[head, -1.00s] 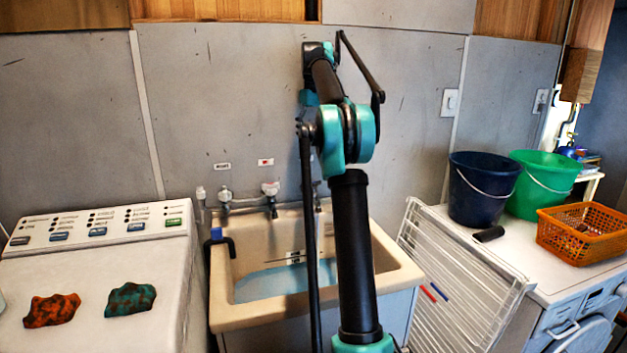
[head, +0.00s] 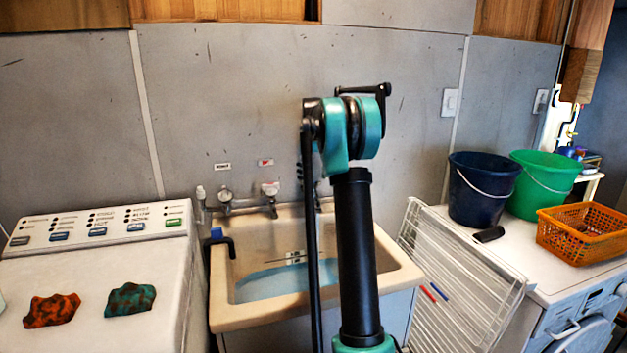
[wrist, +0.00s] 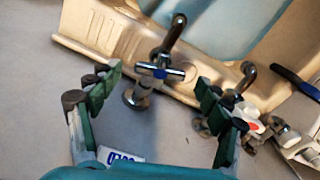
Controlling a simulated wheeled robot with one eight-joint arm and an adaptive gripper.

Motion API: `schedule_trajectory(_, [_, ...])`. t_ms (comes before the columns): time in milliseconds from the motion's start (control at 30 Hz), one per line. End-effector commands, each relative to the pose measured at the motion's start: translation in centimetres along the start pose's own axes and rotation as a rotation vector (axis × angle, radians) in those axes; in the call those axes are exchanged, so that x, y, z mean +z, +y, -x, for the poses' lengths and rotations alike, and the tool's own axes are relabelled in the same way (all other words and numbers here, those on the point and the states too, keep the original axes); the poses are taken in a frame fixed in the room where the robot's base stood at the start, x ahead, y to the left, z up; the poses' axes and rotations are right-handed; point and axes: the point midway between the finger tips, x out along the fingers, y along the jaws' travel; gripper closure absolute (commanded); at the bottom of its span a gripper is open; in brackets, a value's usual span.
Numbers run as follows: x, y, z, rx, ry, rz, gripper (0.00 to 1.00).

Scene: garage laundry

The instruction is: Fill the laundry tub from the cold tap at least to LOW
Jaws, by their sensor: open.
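The beige laundry tub (head: 228,312) holds pale blue water (head: 275,283). A marked strip (head: 296,257) on its back wall sits just above the waterline; its lettering is too small to read. In the wrist view the chrome cold tap with a blue-marked cross handle (wrist: 160,71) stands between the fingers of my gripper (wrist: 160,92), which is open and apart from the handle. The tap's spout points over the tub (wrist: 95,28). I cannot make out any flowing stream.
The red-marked tap (wrist: 248,112) is close beside my gripper's right finger; it also shows in the head view (head: 270,188). A COLD label (wrist: 124,157) is on the wall. A black hose hook with a blue clip (head: 217,235) hangs on the tub's left rim. A drying rack (head: 455,285) stands right.

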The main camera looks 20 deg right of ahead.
Motion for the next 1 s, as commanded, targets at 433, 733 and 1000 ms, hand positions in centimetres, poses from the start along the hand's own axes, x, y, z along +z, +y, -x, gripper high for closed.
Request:
schedule_trajectory(433, [0.0,0.0,-0.93,0.0,0.0,0.0,0.25])
schedule_trajectory(733, [0.01,0.0,-0.91,0.0,0.0,0.0,0.62])
schedule_trajectory(1000, [0.01,0.0,-0.9,0.0,0.0,-0.051,0.72])
